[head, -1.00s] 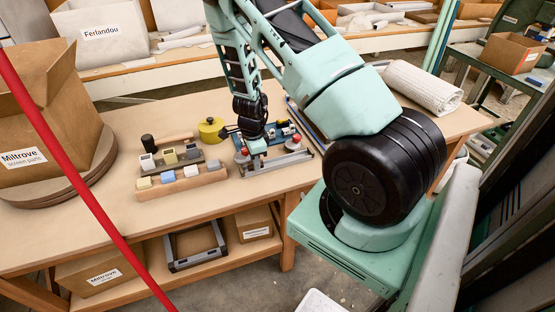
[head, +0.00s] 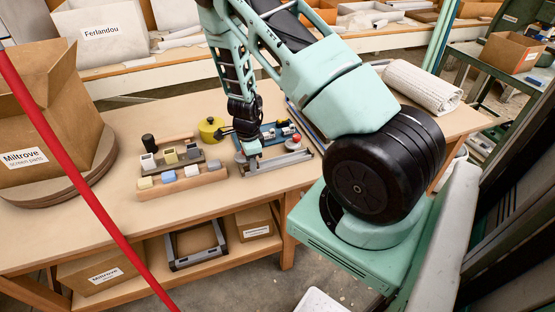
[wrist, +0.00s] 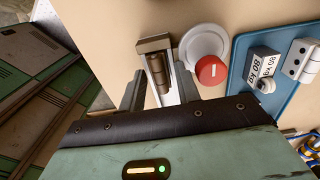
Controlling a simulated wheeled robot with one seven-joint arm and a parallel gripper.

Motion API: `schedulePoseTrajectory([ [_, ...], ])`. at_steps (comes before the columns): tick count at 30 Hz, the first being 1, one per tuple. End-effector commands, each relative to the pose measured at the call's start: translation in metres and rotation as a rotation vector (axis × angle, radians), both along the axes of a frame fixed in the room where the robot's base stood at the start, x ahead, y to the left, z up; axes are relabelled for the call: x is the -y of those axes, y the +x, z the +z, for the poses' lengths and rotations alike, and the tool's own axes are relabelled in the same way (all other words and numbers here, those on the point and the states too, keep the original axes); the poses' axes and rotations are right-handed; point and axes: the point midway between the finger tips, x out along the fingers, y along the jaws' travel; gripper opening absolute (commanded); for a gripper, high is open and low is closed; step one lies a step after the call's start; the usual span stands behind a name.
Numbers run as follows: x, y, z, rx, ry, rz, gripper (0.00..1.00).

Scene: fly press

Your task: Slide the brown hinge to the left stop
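The brown hinge (wrist: 158,74) shows in the wrist view as a small dark brown barrel on a steel rail. My gripper (wrist: 160,72) has one finger on each side of it. The fingertips lie close against its sides, and it appears clasped between them. The hinge lies at or very near the squared steel stop (wrist: 154,42) at the rail's left end; I cannot tell if they touch. In the head view my gripper (head: 252,151) is low over the left part of the steel rail fixture (head: 285,159), and the arm hides the hinge.
A red button on a white disc (wrist: 203,48) stands close beside the rail. Behind it is a blue board (wrist: 245,78) with a grey weight block and a hinge plate. A wooden block rack (head: 182,184) stands left of my gripper on the bench (head: 110,222).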

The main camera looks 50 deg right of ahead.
Motion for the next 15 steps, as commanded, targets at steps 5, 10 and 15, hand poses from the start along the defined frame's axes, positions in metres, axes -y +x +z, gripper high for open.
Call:
schedulePoseTrajectory([
  [5, 0.0, 0.0, 0.01, 0.0, 0.0, 0.0, 0.33],
  [10, 0.0, 0.0, 0.022, 0.0, 0.0, 0.001, 0.33],
  [15, 0.0, 0.0, 0.034, 0.0, 0.0, 0.001, 0.33],
])
